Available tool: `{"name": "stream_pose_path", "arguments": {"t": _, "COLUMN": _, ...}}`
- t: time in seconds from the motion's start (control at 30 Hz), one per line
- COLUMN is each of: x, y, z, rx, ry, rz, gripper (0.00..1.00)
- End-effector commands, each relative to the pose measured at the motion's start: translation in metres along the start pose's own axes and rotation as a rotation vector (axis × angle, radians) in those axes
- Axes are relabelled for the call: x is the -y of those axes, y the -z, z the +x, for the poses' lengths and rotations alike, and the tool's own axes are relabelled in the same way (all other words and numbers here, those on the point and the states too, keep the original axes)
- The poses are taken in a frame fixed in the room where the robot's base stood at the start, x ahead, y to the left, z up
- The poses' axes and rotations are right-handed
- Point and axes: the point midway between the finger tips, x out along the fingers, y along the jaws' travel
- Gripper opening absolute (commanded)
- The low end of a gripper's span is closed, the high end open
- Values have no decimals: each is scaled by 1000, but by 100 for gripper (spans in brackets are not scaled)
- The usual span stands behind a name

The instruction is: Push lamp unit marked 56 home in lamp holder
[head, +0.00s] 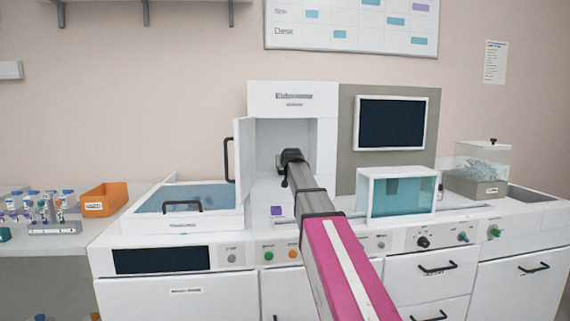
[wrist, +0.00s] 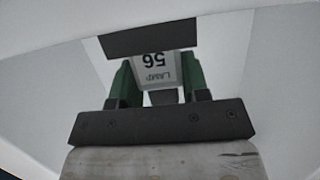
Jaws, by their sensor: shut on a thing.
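The lamp unit (wrist: 156,69) shows in the wrist view as a pale block labelled "LAMP 56", its lettering upside down. My gripper (wrist: 157,80) is shut on it, with a green finger at each side. A dark block (wrist: 151,38) lies just beyond the lamp unit and may be the lamp holder; I cannot tell whether the two touch. In the head view my gripper (head: 291,156) is inside the open white compartment of the analyser (head: 293,101). There my arm hides the lamp unit and the holder.
The compartment's pale walls stand close around my gripper. Its door (head: 241,150) is open on the left. A blue-windowed box (head: 402,192) stands right of my arm, below a dark screen (head: 391,123). A lidded basin (head: 178,198) and an orange bin (head: 105,199) are at left.

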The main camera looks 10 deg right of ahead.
Motion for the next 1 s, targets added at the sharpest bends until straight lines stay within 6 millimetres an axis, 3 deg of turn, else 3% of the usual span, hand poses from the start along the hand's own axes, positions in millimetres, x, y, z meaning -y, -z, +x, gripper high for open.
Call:
{"name": "stream_pose_path", "arguments": {"t": 0.3, "x": 0, "y": -1, "z": 0, "rx": 1, "ry": 0, "rz": 0, "gripper": 5}}
{"name": "stream_pose_path", "arguments": {"t": 0.33, "x": 0, "y": -1, "z": 0, "rx": 1, "ry": 0, "rz": 0, "gripper": 52}}
{"name": "stream_pose_path", "arguments": {"t": 0.4, "x": 0, "y": -1, "z": 0, "rx": 1, "ry": 0, "rz": 0, "gripper": 72}}
{"name": "stream_pose_path", "arguments": {"t": 0.77, "x": 0, "y": -1, "z": -2, "rx": 1, "ry": 0, "rz": 0, "gripper": 72}}
{"name": "stream_pose_path", "arguments": {"t": 1.0, "x": 0, "y": -2, "z": -26, "rx": 1, "ry": 0, "rz": 0, "gripper": 72}}
